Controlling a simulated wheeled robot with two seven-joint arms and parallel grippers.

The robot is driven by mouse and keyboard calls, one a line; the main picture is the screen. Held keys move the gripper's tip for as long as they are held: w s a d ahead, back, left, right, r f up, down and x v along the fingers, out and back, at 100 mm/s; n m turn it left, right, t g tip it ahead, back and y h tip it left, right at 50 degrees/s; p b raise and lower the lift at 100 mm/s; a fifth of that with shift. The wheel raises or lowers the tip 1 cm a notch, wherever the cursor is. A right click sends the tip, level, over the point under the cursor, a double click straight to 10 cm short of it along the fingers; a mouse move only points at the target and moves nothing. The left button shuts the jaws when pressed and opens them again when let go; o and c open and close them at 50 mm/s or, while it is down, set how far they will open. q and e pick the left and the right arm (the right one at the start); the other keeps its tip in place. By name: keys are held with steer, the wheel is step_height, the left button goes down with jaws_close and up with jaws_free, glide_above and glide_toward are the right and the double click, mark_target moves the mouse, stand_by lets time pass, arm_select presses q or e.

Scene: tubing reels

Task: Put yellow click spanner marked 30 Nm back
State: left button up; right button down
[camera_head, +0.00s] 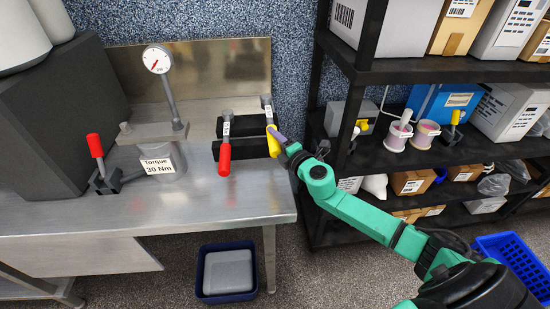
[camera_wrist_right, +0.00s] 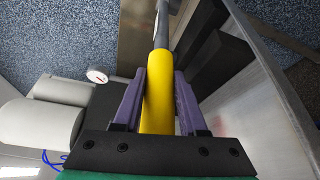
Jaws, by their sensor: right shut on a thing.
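The yellow click spanner (camera_head: 273,142) is at the right end of the steel bench, by the black rack (camera_head: 243,127). Its head points up and back, and a small label shows near the top. My right gripper (camera_head: 279,136) is shut on its yellow handle. In the right wrist view the purple fingers (camera_wrist_right: 160,100) lie on both sides of the yellow handle (camera_wrist_right: 158,90). I cannot tell whether the spanner rests on the rack. A red-handled spanner (camera_head: 224,160) lies on the rack to the left. My left gripper is not in view.
A sign reading Torque 30 Nm (camera_head: 159,165) stands on the steel bench (camera_head: 120,213). A dial gauge (camera_head: 157,60) on a post and a red-handled tool (camera_head: 96,146) are to the left. A black shelf (camera_head: 390,158) stands close at right. A blue bin (camera_head: 227,272) is below.

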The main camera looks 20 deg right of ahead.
step_height(320, 180, down, 5)
steer(key=b, duration=0.3)
steer(key=shift+f, duration=0.25)
steer(key=c, duration=0.5)
jaws_free()
steer(key=shift+o, duration=0.2)
steer(key=shift+s, duration=0.1)
steer(key=s+r+b, duration=0.1)
steer(key=s+b, duration=0.1)
steer(key=s, duration=1)
steer(key=shift+d+r, duration=0.15)
steer(key=shift+d, duration=0.3)
